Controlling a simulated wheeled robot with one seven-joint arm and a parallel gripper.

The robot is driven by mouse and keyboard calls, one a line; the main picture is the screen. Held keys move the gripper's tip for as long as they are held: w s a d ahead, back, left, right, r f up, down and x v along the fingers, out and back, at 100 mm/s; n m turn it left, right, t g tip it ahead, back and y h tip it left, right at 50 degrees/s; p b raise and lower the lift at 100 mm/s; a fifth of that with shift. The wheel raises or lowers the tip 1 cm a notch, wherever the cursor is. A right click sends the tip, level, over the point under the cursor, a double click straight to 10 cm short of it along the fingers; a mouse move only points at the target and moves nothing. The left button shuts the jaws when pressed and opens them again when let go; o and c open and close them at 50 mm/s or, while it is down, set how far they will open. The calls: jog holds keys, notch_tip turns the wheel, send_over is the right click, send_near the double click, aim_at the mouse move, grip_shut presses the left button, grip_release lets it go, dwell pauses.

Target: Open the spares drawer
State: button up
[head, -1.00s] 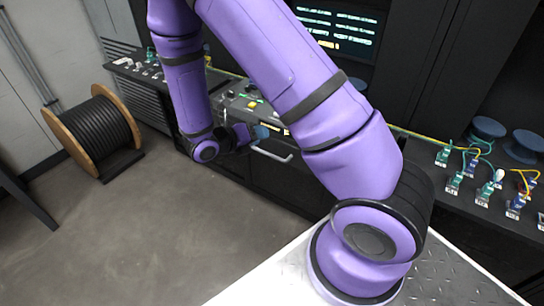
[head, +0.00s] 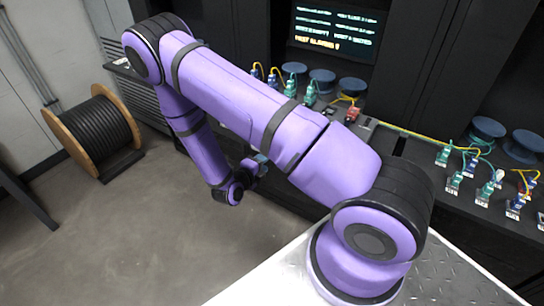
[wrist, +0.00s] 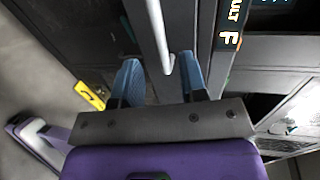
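My gripper (wrist: 160,62) is open in the wrist view, its two blue fingers well apart. A pale bar handle (wrist: 157,28) runs down from the top of that view and ends between the fingertips, with a gap to each finger. The dark front (wrist: 185,22) behind the handle looks like a drawer face; I cannot read which drawer it is. In the head view my gripper (head: 262,161) is mostly hidden behind my arm, low at the cabinet front. The handle is hidden there.
A yellow label (wrist: 90,95) and a dark panel with lettering (wrist: 230,40) flank the handle. Above the cabinet front, the bench carries small connectors (head: 310,95) and blue spools (head: 322,80). A cable reel (head: 95,130) stands at left; the floor (head: 130,230) before it is clear.

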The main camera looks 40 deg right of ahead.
jog(key=shift+x, duration=3.2)
grip_shut()
